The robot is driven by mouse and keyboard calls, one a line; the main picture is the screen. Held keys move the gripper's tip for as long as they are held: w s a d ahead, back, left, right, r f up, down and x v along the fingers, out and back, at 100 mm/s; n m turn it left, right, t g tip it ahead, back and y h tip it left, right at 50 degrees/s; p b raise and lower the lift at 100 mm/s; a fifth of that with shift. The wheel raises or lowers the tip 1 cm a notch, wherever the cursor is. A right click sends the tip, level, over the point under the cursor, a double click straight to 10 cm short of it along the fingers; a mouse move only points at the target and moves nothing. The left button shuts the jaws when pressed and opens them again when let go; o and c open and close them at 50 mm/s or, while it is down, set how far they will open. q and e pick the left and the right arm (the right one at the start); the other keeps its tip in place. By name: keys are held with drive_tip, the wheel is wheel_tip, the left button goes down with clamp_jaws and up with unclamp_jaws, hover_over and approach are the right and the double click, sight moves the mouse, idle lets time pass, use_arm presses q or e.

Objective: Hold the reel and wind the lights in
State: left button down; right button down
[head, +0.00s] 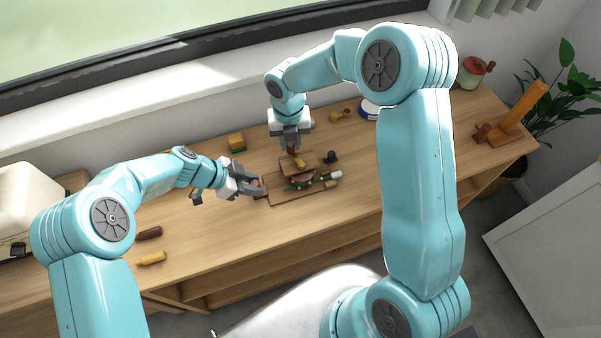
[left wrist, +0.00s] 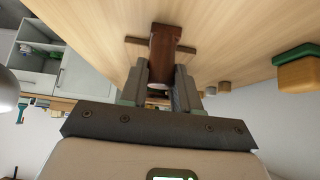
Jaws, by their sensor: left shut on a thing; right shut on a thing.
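The wooden reel (head: 290,167) stands on the bench in the middle of the head view, with green light string (head: 302,185) and small bulbs around its lower part. A flat wooden base (head: 285,197) lies under it. My left gripper (head: 260,188) is shut on a dark red-brown wooden grip at the reel's left end. That brown grip (left wrist: 166,42) shows between the fingers in the left wrist view. My right gripper (head: 296,152) points down from behind and is shut on the reel's yellow crank knob (head: 299,162). The fingertips partly hide the knob.
A yellow and green block (head: 236,142) lies behind my left gripper. A small black item (head: 330,157) and a white cylinder (head: 336,174) are close right of the reel. Yellow (head: 151,259) and brown (head: 149,233) handles lie at the front left. The window sill runs behind.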

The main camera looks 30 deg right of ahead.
sight(287, 158)
drive_tip(key=n, duration=0.1)
drive_tip(key=a+n, duration=0.1)
drive_tip(key=n, duration=0.1)
drive_tip(key=shift+s+a, duration=0.15)
drive_tip(key=shift+a, duration=0.1)
drive_tip(key=c, duration=0.8)
unclamp_jaws()
drive_tip(key=shift+d, duration=0.1)
drive_tip(key=shift+c, duration=0.2)
drive_tip(key=shift+r, duration=0.1)
wheel_tip(287, 158, up, 12)
